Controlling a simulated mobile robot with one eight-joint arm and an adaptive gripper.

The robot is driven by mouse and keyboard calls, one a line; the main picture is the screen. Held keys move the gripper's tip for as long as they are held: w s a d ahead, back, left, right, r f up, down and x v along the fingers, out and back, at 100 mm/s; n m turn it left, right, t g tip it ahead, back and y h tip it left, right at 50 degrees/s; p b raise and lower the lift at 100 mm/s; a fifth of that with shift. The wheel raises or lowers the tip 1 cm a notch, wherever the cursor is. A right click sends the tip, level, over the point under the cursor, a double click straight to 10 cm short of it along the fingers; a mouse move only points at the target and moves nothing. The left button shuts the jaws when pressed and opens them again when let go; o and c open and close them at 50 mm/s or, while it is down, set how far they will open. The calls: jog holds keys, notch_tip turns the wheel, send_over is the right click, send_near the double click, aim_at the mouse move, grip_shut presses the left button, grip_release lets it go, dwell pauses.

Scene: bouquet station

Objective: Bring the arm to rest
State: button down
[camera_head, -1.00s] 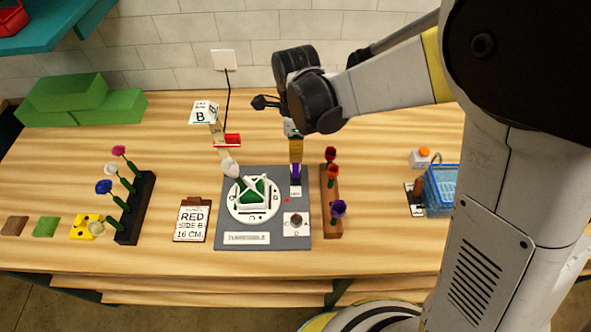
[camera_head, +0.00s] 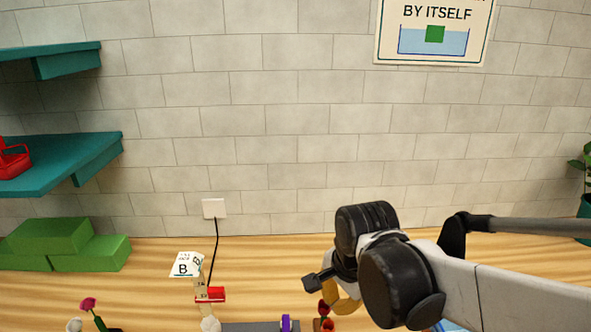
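My arm reaches in from the right edge of the head view, above the wooden bench (camera_head: 150,290). Its dark wrist joints hang over the back half of the bench. My gripper (camera_head: 340,300) is below the wrist, with small yellow-orange parts showing. It is partly hidden by the wrist, and I cannot tell whether it is open or shut. A red flower (camera_head: 324,308) shows just under it. I cannot tell the gap between them.
Green foam blocks (camera_head: 65,245) sit at the back left. A card marked B (camera_head: 186,264) stands near a red piece (camera_head: 210,294) and a wall cable. Teal shelves (camera_head: 80,165) and a poster (camera_head: 432,50) are on the wall.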

jog(key=s+d+f+n+t+b, duration=0.1)
jog(key=s+d+n+t+b, duration=0.3)
jog(key=s+d+n, duration=0.4)
jog(key=d+n, duration=0.2)
jog(key=shift+s+d+h, duration=0.35)
jog(key=shift+h, duration=0.05)
